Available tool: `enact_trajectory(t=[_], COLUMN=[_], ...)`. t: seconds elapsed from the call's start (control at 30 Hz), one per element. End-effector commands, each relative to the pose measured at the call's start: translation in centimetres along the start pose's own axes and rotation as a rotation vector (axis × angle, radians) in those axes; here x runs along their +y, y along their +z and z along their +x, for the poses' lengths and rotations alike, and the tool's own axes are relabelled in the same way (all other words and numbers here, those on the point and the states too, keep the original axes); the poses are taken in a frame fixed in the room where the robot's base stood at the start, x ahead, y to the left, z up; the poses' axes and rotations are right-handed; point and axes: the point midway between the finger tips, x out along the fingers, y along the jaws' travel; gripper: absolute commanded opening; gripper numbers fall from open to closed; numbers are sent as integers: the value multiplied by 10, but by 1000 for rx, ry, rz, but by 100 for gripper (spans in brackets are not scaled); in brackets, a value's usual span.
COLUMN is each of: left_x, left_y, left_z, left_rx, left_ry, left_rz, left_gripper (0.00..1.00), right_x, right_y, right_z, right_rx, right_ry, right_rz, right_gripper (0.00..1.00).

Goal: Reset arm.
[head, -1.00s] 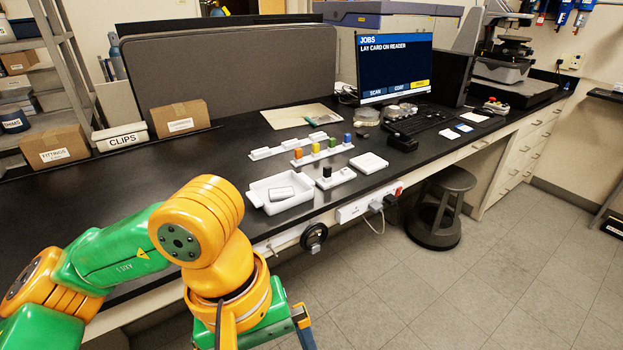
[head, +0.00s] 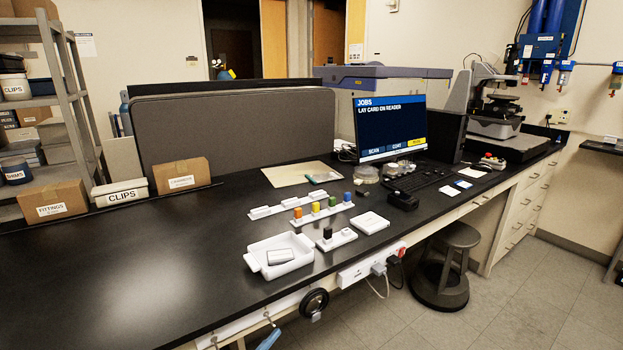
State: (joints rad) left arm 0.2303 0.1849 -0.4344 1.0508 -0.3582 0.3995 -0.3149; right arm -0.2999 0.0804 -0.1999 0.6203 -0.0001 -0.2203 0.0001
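Neither of my grippers nor my arms show in the head view now. The monitor (head: 390,128) reads "JOBS, LAY CARD ON READER" above the labels SCAN, COAT and a yellow-lit third one. A white tray (head: 252,262) holds a small pale block (head: 281,256). A white rack (head: 321,215) carries orange, yellow, green and blue pieces. A smaller white holder (head: 344,237) carries a black piece (head: 327,233). A flat white box (head: 370,223) lies to its right. Pale cards (head: 471,172) lie near the keyboard (head: 431,175).
The black bench (head: 130,270) is bare at its left and front. A power strip (head: 368,268) and a black round fitting (head: 314,303) are on the front edge. A stool (head: 443,270) stands below.

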Motion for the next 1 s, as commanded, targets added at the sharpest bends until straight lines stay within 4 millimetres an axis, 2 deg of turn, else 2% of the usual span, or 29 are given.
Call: enact_trajectory(t=[0.03,0.1,0.17,0.2,0.27,0.3,0.37,0.4,0.5,0.6,0.7,0.77,1.0], left_x=[28,67,101,124,157,179,210,230,272,300,315,320,321], left_y=[29,68,95,111,129,139,148,152,151,142,133,130,130], left_z=[-17,-46,-77,-100,-137,-164,-205,-234,-304,-359,-392,-402,-406], left_rx=[-113,-279,-418,-510,-646,-736,-871,-960,-1168,-1329,-1427,-1457,-1469], left_ry=[44,99,145,173,214,240,278,301,351,386,405,411,412], left_rz=[-92,-220,-324,-391,-485,-543,-629,-684,-803,-888,-937,-951,-957], left_gripper=[100,100,100,100,100,100,100,100,100,100,100,100,100], right_x=[0,0,0,0,0,0,0,0,0,0,0,0,-1], right_y=[0,0,0,0,0,0,0,0,0,0,0,0,0], right_z=[0,0,0,0,0,0,0,0,0,0,0,0,0], right_rx=[0,0,0,0,0,0,0,0,0,0,0,0,0], right_ry=[0,0,0,0,0,0,0,0,0,-1,-1,-1,-1], right_rz=[0,0,0,0,0,0,0,0,0,0,0,0,0], right_gripper=[0,0,0,0,0,0,0,0,0,0,0,0,0])
